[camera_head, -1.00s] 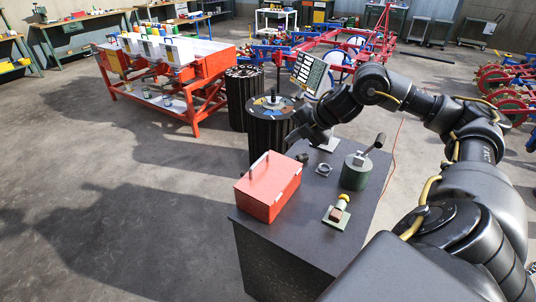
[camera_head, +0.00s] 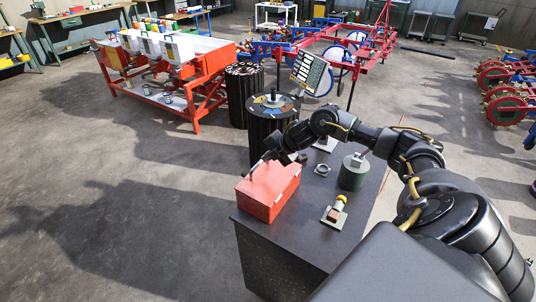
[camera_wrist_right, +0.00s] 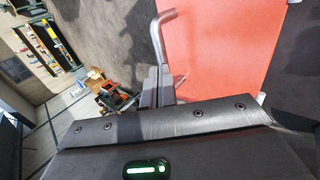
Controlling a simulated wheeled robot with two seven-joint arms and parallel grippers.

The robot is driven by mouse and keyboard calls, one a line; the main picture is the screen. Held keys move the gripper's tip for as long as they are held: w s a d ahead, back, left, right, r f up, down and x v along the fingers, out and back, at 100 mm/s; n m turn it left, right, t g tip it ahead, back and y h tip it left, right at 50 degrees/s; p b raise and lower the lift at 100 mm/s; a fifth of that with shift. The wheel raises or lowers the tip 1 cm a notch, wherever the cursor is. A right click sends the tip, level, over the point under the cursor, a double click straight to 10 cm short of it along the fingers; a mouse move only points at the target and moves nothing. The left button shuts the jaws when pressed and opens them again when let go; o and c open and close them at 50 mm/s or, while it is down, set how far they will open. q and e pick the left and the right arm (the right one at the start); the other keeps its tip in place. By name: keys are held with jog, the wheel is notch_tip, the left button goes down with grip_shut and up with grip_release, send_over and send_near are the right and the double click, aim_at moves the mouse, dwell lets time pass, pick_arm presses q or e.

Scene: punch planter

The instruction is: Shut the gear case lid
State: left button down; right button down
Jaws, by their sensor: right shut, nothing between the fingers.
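The gear case appears to be the red box (camera_head: 275,198) at the left edge of the dark table. Its red lid lies over the top and looks down; I cannot tell whether it is fully shut. In the right wrist view, the red lid (camera_wrist_right: 225,50) fills the upper right, with a bent silver handle (camera_wrist_right: 160,38) at its left edge. My right gripper (camera_head: 258,164) is over the box's far left edge, shut and empty. Its fingers (camera_wrist_right: 158,86) show close beside the handle; contact is unclear. My left gripper is out of view.
On the dark table (camera_head: 300,238) are a green cylinder (camera_head: 352,177), a metal ring (camera_head: 322,170) and a green block with a yellow knob (camera_head: 335,213). A dark ribbed drum (camera_head: 268,130) stands behind. Floor to the left is clear.

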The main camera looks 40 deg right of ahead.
jog(key=shift+w+f, duration=0.1)
jog(key=shift+f, duration=0.05)
jog(key=shift+b+x, duration=0.6)
jog(key=shift+x, duration=0.3)
jog(key=shift+a, duration=0.1)
